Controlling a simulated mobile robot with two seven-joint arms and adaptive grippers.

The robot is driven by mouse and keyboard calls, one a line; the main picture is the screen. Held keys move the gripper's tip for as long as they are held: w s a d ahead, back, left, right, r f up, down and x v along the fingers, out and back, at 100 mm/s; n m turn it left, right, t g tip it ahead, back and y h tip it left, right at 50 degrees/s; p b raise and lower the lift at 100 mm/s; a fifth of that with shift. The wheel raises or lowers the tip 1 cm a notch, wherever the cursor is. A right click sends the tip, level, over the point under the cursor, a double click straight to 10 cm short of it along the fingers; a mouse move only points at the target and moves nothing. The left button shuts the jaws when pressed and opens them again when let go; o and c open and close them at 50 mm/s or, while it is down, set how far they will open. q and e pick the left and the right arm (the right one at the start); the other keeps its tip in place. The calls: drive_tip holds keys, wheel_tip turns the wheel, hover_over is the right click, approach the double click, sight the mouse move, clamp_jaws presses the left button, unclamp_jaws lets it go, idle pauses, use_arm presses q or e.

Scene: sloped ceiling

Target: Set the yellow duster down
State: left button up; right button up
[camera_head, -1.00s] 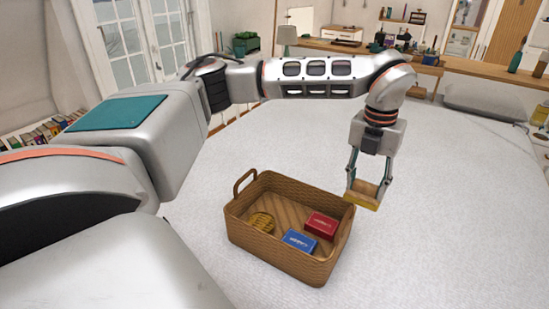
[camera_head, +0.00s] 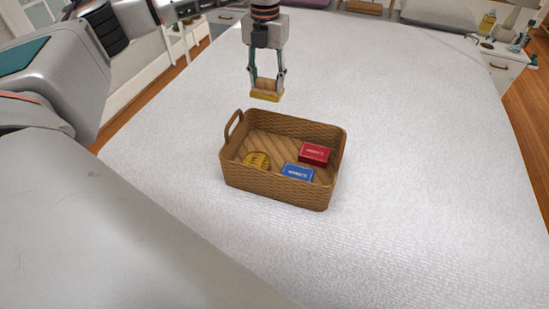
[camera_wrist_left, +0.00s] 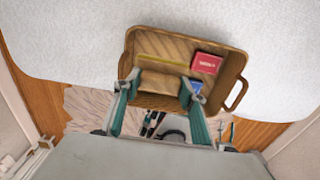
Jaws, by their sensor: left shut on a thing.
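My left gripper (camera_head: 266,82) is shut on the yellow duster (camera_head: 266,95), a wooden block with a yellow underside. It holds the duster in the air, seen just above the far rim of the wicker basket (camera_head: 270,188) in the head view. In the left wrist view the duster (camera_wrist_left: 160,82) sits between the fingers (camera_wrist_left: 160,88), with the basket (camera_wrist_left: 236,62) below and behind it. The exact height is hard to tell. My right gripper is not in view.
A bedside cabinet (camera_head: 497,62) with bottles stands at the far right.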

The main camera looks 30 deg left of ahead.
use_arm(q)
drive_tip(key=shift+a+f, duration=0.15)
drive_tip(key=shift+f, duration=0.2)
wheel_tip(320, 180, down, 15)
drive_tip(key=shift+f+b, duration=0.1)
drive_tip(key=shift+b, duration=0.8)
wheel_tip(320, 180, down, 4)
drive_tip(key=shift+f, duration=0.1)
drive_tip(key=shift+f, duration=0.1)
drive_tip(key=o, duration=1.1)
